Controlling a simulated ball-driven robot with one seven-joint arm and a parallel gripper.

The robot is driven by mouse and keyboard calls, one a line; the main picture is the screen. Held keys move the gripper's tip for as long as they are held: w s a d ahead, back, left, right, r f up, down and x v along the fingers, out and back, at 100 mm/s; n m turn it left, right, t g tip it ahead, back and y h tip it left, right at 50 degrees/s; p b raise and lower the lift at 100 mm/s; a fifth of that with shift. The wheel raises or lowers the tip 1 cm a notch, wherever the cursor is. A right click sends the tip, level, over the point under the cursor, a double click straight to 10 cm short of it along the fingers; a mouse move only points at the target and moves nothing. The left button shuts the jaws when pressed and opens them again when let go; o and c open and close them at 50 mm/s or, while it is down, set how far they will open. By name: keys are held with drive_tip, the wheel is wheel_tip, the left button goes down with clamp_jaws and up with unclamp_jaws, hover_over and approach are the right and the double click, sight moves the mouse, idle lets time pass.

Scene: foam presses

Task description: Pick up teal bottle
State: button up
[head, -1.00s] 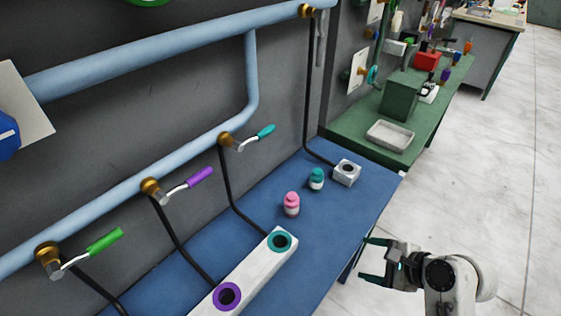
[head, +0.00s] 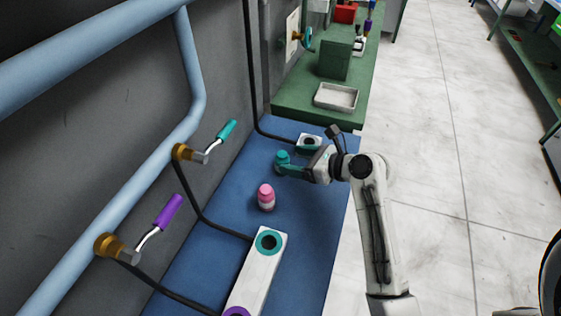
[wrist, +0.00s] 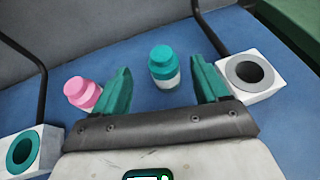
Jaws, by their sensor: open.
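The teal bottle (wrist: 163,68) stands upright on the blue bench, with a teal cap and a pale lower body. In the head view its cap (head: 282,156) shows at the tips of my gripper, and its lower part is mostly hidden by a finger. My gripper (wrist: 163,88) is open with teal fingers. In the wrist view the bottle stands in the gap between the fingers, just beyond or level with their tips, with space on both sides.
A pink bottle (head: 266,197) stands nearby, close to my left finger in the wrist view. A white block with a grey-ringed hole (wrist: 250,72) is close to my right finger. A white block with a teal ring (head: 268,243) lies nearer. The blue bench (head: 225,190) meets a pipe-lined wall.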

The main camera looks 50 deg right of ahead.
sight(283, 159)
drive_tip(key=shift+f+x, duration=0.15)
drive_tip(key=shift+x, duration=1.15)
drive_tip(key=shift+f+x, duration=0.15)
drive_tip(key=shift+x, duration=1.15)
drive_tip(key=shift+s+d, duration=0.1)
drive_tip(key=shift+d, duration=0.1)
drive_tip(key=shift+c, duration=0.2)
drive_tip(key=c, duration=1)
